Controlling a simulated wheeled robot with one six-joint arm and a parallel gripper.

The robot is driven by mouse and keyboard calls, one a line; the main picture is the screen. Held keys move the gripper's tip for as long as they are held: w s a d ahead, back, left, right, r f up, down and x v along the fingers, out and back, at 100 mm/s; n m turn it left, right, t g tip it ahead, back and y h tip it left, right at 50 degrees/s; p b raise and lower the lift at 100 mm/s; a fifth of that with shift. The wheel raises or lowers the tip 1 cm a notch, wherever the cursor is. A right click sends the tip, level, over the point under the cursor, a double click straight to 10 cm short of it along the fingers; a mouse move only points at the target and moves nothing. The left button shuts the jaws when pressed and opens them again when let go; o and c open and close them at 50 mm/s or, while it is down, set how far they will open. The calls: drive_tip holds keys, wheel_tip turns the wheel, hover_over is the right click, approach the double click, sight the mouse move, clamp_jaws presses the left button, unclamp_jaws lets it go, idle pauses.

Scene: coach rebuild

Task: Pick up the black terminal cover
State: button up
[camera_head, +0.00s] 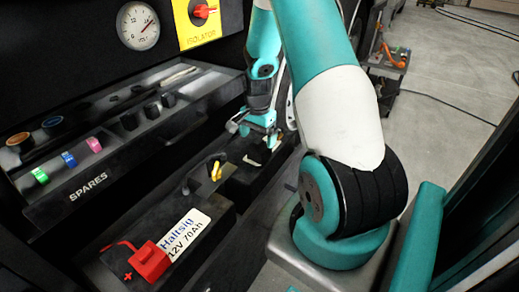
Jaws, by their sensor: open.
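My gripper (257,137) is open and points down beside the right end of the spares tray, over a dark box (262,172). Its fingertips are small in view and nothing clear shows between them. I cannot single out the black terminal cover with certainty. Several small black pieces sit in the spares tray (130,165), one of them a black block (129,121). The battery (205,245) has a red terminal cover (150,261) at its near end. A dark part with a yellow piece (216,171) shows at its far end.
The tray also holds green, blue and pink rings (69,159) and dark round caps (53,125). A gauge (138,26) and a yellow isolator plate (197,24) are on the wall above. Open floor (450,75) with cables lies at the right.

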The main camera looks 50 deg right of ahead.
sight(259, 141)
drive_tip(key=f, duration=0.4)
drive_tip(key=shift+s+f, duration=0.25)
drive_tip(key=shift+f, duration=0.05)
drive_tip(key=shift+c, duration=0.4)
drive_tip(key=c, duration=0.9)
drive_tip(key=shift+r, duration=0.1)
